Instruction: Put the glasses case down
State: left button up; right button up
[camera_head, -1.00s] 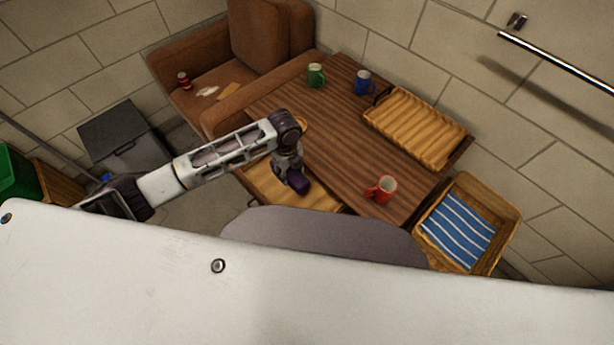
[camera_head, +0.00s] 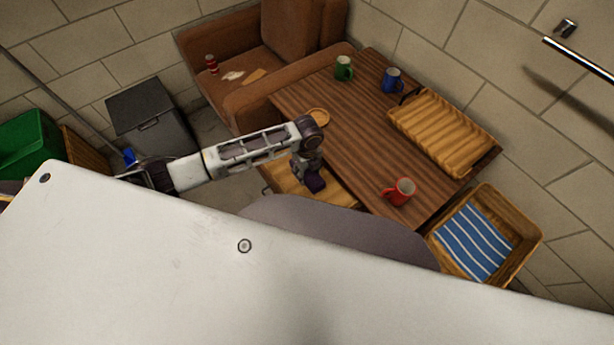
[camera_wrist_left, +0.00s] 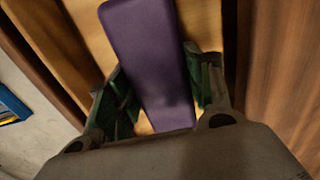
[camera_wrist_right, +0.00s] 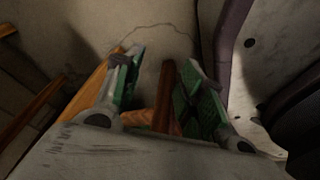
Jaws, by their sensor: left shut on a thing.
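The purple glasses case (camera_wrist_left: 150,50) is a long rounded box that fills the middle of the left wrist view. My left gripper (camera_wrist_left: 165,88) is shut on it, with one green-padded finger on each side. In the head view the case (camera_head: 315,184) shows as a small dark purple shape under my left gripper (camera_head: 309,172), over the open wooden drawer (camera_head: 335,196) at the table's near side. I cannot tell whether the case touches the drawer bottom. My right gripper (camera_wrist_right: 160,85) shows only in its own wrist view; its green-padded fingers are apart with nothing clearly between them.
The wooden table (camera_head: 350,140) carries a red mug (camera_head: 400,191), a green mug (camera_head: 344,68), a blue mug (camera_head: 392,80) and a ribbed wooden tray (camera_head: 445,130). A basket with a striped cloth (camera_head: 472,242) stands at right. A brown armchair (camera_head: 250,85) and a grey bin (camera_head: 150,118) stand behind.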

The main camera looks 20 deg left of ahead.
aim_at(307, 177)
jog(key=shift+s, duration=0.15)
pick_arm(q)
jog(key=shift+f, duration=0.3)
notch_tip(307, 177, down, 3)
jog(key=shift+r+b, duration=0.2)
jog(key=shift+b, duration=0.15)
jog(key=shift+f, duration=0.3)
pick_arm(e)
jog(key=shift+w+a+r, duration=0.1)
jog(key=shift+w+a, duration=0.4)
jog(key=shift+a, duration=0.1)
